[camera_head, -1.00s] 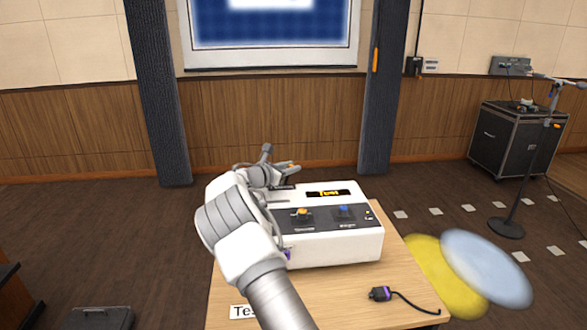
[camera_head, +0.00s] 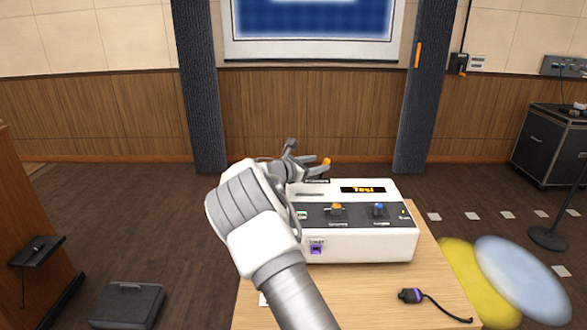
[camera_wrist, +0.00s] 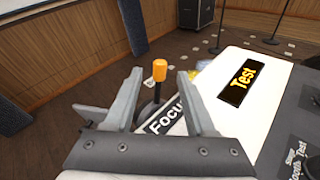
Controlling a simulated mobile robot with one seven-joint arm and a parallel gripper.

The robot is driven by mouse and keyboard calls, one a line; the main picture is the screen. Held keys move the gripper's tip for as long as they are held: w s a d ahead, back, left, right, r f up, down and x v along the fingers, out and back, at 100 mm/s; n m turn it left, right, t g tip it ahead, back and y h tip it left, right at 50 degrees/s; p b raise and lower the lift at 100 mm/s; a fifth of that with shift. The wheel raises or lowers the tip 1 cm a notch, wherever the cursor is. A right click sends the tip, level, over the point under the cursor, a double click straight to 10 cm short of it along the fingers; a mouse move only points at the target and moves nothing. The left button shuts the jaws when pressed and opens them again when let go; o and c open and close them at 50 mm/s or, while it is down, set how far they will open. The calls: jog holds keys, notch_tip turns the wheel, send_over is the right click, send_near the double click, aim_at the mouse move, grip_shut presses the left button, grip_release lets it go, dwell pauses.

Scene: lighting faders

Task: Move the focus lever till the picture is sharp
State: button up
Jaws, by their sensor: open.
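The focus lever is a dark stem with an orange tip (camera_wrist: 159,70) beside the "Focus" label (camera_wrist: 167,118) on a white console (camera_head: 350,243). Its orange tip also shows in the head view (camera_head: 326,161), at the console's far left. My gripper (camera_head: 306,158) is open there. In the wrist view its fingers stand on either side of the lever, with visible gaps. The lever's base is partly hidden by my gripper. The projected picture (camera_head: 320,18) on the wall screen is blue and white with soft, blurred edges; its top is cut off.
The console has a "Test" display (camera_head: 363,190), an orange knob (camera_head: 337,208) and a blue knob (camera_head: 379,208). Blurred yellow and pale blue discs (camera_head: 522,280) show to the right.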

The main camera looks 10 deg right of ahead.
jog(key=p+v, duration=0.1)
jog(key=v, duration=1.1)
jog(key=shift+r, duration=0.1)
jog(key=shift+w+d, duration=0.1)
dwell(0.5)
